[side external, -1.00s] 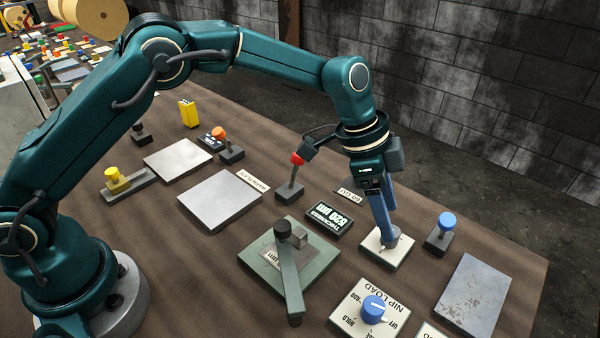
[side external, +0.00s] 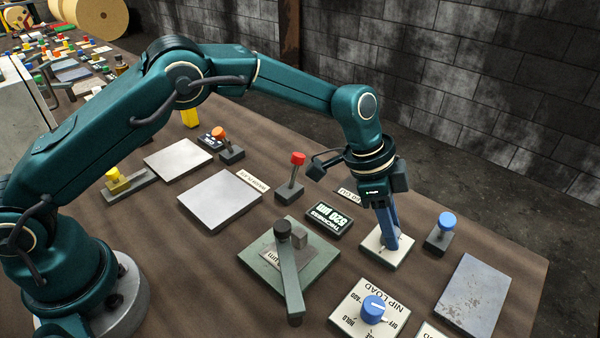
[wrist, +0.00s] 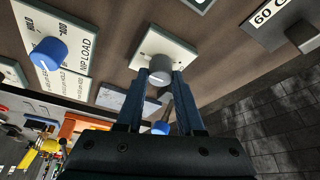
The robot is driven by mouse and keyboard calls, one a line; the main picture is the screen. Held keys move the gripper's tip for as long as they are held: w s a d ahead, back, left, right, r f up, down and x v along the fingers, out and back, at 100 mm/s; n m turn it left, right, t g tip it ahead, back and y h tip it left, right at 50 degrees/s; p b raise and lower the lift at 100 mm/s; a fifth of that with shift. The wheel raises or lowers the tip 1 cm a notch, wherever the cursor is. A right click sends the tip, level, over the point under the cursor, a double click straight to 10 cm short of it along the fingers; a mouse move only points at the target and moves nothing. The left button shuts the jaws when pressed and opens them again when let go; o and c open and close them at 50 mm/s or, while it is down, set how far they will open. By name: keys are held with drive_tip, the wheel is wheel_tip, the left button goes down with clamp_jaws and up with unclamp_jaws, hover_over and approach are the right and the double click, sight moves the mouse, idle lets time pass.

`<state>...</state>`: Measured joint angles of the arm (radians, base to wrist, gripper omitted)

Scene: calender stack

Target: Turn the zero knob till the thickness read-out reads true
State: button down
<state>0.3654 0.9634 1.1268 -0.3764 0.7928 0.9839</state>
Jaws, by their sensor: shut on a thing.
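My gripper (side external: 391,244) is shut on the grey zero knob (wrist: 160,68), with one finger on each side of it in the wrist view. The knob sits on a small white plate (side external: 376,254), which also shows in the wrist view (wrist: 148,47). In the side view the fingers hide most of the knob. The dark thickness read-out (side external: 329,219) lies just left of the plate. Its lit digits are turned and small, and look like 520 µm.
A blue-topped lever (side external: 446,226) stands close on the right. The blue NIP LOAD knob (side external: 375,308) is in front, and a red-topped lever (side external: 294,172) stands behind the read-out. A green plate with a dark handle (side external: 289,270) is at left.

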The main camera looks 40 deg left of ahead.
drive_tip(key=n+t+y, duration=0.1)
drive_tip(key=n, duration=0.5)
drive_tip(key=n+t+y, duration=0.1)
drive_tip(key=n, duration=0.1)
drive_tip(key=shift+s+d+y, duration=0.1)
drive_tip(key=shift+d+y, duration=0.05)
drive_tip(key=shift+y, duration=0.15)
drive_tip(key=n, duration=0.2)
drive_tip(key=n+y, duration=0.1)
drive_tip(key=n, duration=0.2)
drive_tip(key=shift+t+y, duration=0.3)
drive_tip(key=shift+n+y, duration=0.7)
drive_tip(key=shift+n, duration=1.2)
drive_tip(key=c, duration=0.5)
unclamp_jaws()
drive_tip(key=shift+c, duration=0.2)
drive_tip(key=shift+v, duration=2.6)
